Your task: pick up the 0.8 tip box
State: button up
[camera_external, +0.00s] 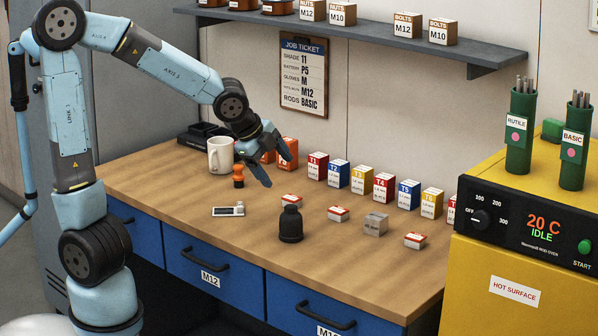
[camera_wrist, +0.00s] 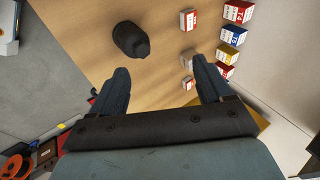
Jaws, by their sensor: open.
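Several small red-and-white boxes lie on the wooden bench (camera_external: 190,185): one behind the black bottle (camera_external: 291,200), one right of it (camera_external: 338,213), and one farther right (camera_external: 415,240). Their print is too small to read, so I cannot tell which is the 0.8 tip box. My gripper (camera_external: 275,171) is open and empty above the bench, left of these boxes, with its jaws pointing down to the right. In the wrist view, the jaws (camera_wrist: 160,66) are apart with bare bench between them.
A black bottle (camera_external: 290,225) stands among the small boxes, beside a grey box (camera_external: 375,223). A row of T-numbered boxes (camera_external: 383,187) stands behind. A mug (camera_external: 220,156), orange boxes (camera_external: 287,152) and a caliper-like gauge (camera_external: 229,211) are left. A yellow oven (camera_external: 520,250) bounds the right.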

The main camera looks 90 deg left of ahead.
jog(key=w+a+f+m+y, duration=0.2)
jog(key=a+m, duration=0.2)
jog(key=a, duration=0.3)
jog(key=s+a+r+m+t+y, duration=0.1)
jog(key=a+r+m+t+y, duration=0.35)
jog(key=r+m, duration=0.95)
jog(key=g, duration=0.1)
send_near(291, 198)
jog(key=shift+w+a+f+n+y, duration=0.15)
jog(key=shift+w+a+f, duration=0.2)
jog(key=shift+w+a, duration=0.15)
jog(key=shift+w+a+f+n+y, duration=0.1)
jog(key=shift+w+a+f+n, duration=0.05)
jog(key=shift+w+a+f, duration=0.35)
jog(key=shift+x, duration=3.7)
jog(key=shift+r, duration=0.1)
jog(key=c, duration=1.1)
